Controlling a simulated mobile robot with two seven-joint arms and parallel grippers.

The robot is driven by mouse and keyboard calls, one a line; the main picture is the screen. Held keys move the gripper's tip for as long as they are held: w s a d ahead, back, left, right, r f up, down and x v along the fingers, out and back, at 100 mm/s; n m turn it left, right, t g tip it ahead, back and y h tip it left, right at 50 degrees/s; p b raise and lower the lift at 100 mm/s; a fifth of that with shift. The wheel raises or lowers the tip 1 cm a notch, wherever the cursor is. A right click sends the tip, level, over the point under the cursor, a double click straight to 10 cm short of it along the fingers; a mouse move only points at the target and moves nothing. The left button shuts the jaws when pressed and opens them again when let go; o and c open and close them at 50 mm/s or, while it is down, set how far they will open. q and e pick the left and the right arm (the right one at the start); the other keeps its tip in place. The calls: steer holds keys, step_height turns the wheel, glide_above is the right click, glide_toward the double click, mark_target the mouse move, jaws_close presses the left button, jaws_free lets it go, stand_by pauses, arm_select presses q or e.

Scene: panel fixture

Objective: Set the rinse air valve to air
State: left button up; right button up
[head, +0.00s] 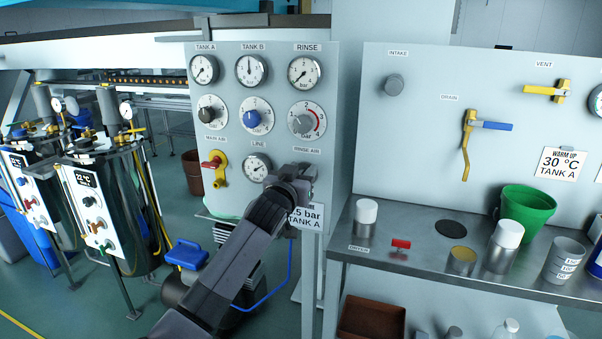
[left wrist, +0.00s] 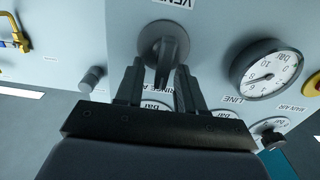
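The rinse air valve (left wrist: 150,40) is a round grey knob with a raised grip bar, seen upside down in the left wrist view. Its bar runs roughly up and down the picture, slightly tilted. My left gripper (left wrist: 159,66) has its two dark fingers apart, one on each side of the bar, with gaps visible. In the head view my left gripper (head: 291,180) covers the valve, just under the RINSE AIR label (head: 307,151). My right gripper is not in view.
The LINE gauge (head: 257,167) and red main air handle (head: 213,162) lie left of the gripper on the same panel. Above are dials and gauges. A metal bench (head: 400,268) with cups and a green bucket (head: 527,212) stands to the right.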

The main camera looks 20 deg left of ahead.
arm_select(q)
jaws_close()
steer(key=shift+m, duration=0.3)
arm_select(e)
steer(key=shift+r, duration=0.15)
arm_select(q)
steer(key=shift+d+m+p, duration=0.15)
steer(key=shift+m+p, duration=0.25)
steer(key=shift+m, duration=0.1)
steer(key=shift+d+f+m+p, duration=0.3)
steer(key=shift+f+m+p, duration=0.1)
steer(key=shift+m, duration=2.3)
steer(key=shift+d+f+m+p, duration=0.3)
steer(key=shift+m+p, duration=0.15)
steer(key=shift+m, duration=2.25)
steer(key=shift+d+f+m+p, duration=0.3)
steer(key=shift+f+m+p, duration=0.1)
steer(key=shift+m, duration=2.3)
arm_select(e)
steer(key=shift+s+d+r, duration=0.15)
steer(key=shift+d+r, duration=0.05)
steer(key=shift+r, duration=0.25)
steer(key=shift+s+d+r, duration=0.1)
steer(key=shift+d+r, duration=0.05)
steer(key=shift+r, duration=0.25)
